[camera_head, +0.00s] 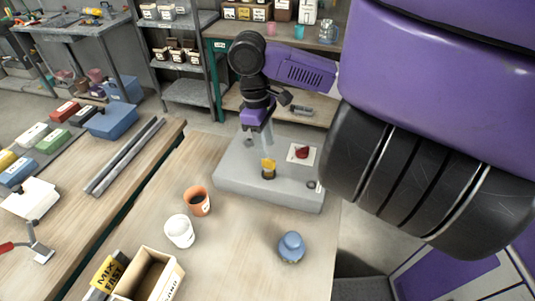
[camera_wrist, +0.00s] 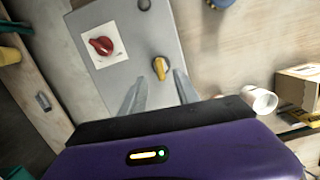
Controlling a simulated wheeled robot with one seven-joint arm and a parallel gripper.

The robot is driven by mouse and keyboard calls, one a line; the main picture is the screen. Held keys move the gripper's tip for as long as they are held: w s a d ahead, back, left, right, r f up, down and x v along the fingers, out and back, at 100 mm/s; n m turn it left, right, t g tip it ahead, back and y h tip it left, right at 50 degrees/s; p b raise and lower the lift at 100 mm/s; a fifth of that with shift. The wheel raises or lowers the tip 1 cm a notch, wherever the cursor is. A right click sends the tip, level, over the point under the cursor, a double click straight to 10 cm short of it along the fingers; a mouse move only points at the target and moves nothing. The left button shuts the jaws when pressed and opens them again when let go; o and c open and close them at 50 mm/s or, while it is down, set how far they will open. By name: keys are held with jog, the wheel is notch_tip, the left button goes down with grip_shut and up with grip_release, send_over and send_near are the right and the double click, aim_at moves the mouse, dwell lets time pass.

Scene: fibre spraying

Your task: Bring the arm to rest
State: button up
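My arm reaches in from the upper right of the head view. My gripper (camera_head: 265,147) points down over a grey panel box (camera_head: 235,177) on the wooden table. In the wrist view its two fingers (camera_wrist: 160,74) are apart, with nothing held between them. A yellow knob (camera_head: 268,164) on the panel lies just beyond the fingertips; it also shows in the wrist view (camera_wrist: 160,68). I cannot tell whether a finger touches it. A red knob (camera_head: 301,152) on a white plate sits beside it, and also shows in the wrist view (camera_wrist: 101,46).
On the same table stand an orange cup (camera_head: 196,203), a white cup (camera_head: 179,232), a blue rounded object (camera_head: 291,247) and an open cardboard box (camera_head: 172,282). A second bench at left holds coloured blocks and two metal bars (camera_head: 125,155). Shelves stand behind.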

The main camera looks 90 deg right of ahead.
jog(key=shift+w+r, duration=0.1)
jog(key=shift+r, duration=0.7)
